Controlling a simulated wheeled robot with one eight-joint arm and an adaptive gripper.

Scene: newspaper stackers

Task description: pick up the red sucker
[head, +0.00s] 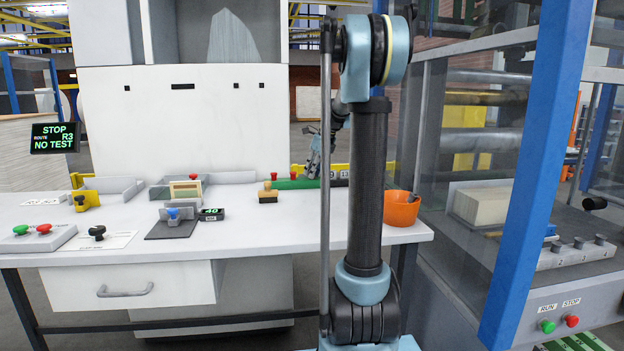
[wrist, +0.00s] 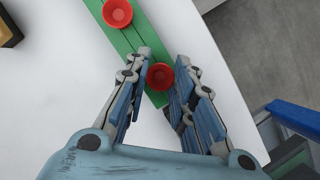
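In the wrist view, a red sucker (wrist: 160,77), round and cupped, sits near the end of a green strip (wrist: 140,40). A second red sucker (wrist: 117,12) lies further along it at the top edge. My gripper (wrist: 162,66) is open, with its fingers on either side of the nearer sucker. The right finger looks very close to it; I cannot tell whether they touch. In the head view the green strip (head: 306,184) lies at the back of the white table, with small red tops (head: 293,175) showing.
A wooden stamp (head: 268,193) stands left of the strip on the white table (head: 270,230). An orange bowl (head: 400,208) is at the table's right end. A blue post (head: 535,170) and a machine stand further right. The table's front middle is clear.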

